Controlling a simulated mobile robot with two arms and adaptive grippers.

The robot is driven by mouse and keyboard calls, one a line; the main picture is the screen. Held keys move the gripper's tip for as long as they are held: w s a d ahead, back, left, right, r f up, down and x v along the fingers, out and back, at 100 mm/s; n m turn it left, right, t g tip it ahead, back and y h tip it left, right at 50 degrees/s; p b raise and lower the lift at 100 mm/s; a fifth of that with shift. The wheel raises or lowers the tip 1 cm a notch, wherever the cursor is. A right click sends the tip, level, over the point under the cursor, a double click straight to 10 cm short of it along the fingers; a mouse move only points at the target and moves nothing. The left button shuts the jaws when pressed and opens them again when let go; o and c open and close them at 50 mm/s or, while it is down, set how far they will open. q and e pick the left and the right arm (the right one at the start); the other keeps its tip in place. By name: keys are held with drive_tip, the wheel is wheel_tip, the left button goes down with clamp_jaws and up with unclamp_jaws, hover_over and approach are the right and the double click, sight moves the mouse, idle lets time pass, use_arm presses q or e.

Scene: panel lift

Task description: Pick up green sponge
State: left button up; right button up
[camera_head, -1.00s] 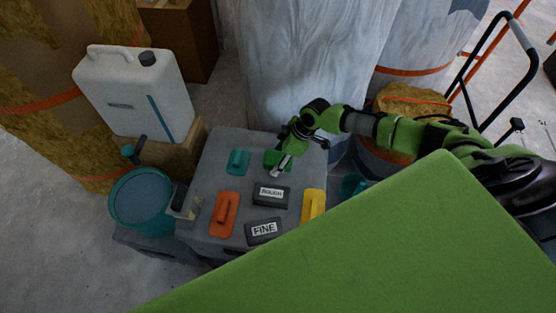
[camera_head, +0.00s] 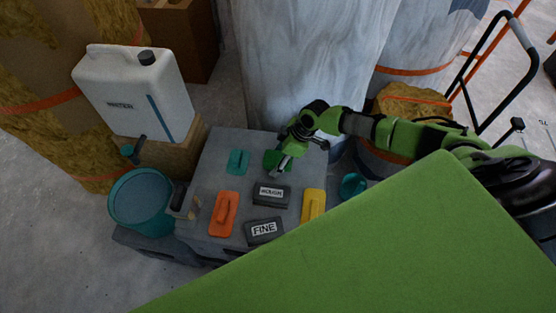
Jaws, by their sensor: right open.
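A green sponge (camera_head: 271,159) lies on the top of a grey box (camera_head: 213,153), near its back right part. It is partly hidden by my right gripper (camera_head: 280,170). The right gripper is open, with its fingers pointing down at the right side of the sponge. I cannot tell whether they touch it. My left gripper is not in view.
A teal float (camera_head: 238,161), an orange float (camera_head: 223,213), a yellow float (camera_head: 313,205), and dark MEDIUM (camera_head: 272,195) and FINE (camera_head: 264,231) blocks lie close by. A teal bucket (camera_head: 140,197) and white canister (camera_head: 135,92) stand left. A wrapped column (camera_head: 310,70) rises behind.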

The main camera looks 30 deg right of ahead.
sight(274, 157)
drive_tip(key=c, duration=1)
drive_tip(key=shift+r, duration=0.1)
drive_tip(key=shift+r, duration=0.5)
wheel_tip(274, 157, up, 3)
drive_tip(key=shift+s+f, duration=0.1)
drive_tip(key=s+a+r, duration=0.1)
drive_tip(key=s+r, duration=0.2)
drive_tip(key=s, duration=0.1)
drive_tip(key=s+a+r, duration=0.2)
drive_tip(key=s+r, duration=0.1)
drive_tip(key=s, duration=0.1)
drive_tip(key=s+a+r+p, duration=0.1)
drive_tip(key=s+a+r, duration=0.1)
drive_tip(key=s, duration=0.3)
drive_tip(key=shift+r, duration=0.75)
drive_tip(key=shift+c, duration=0.3)
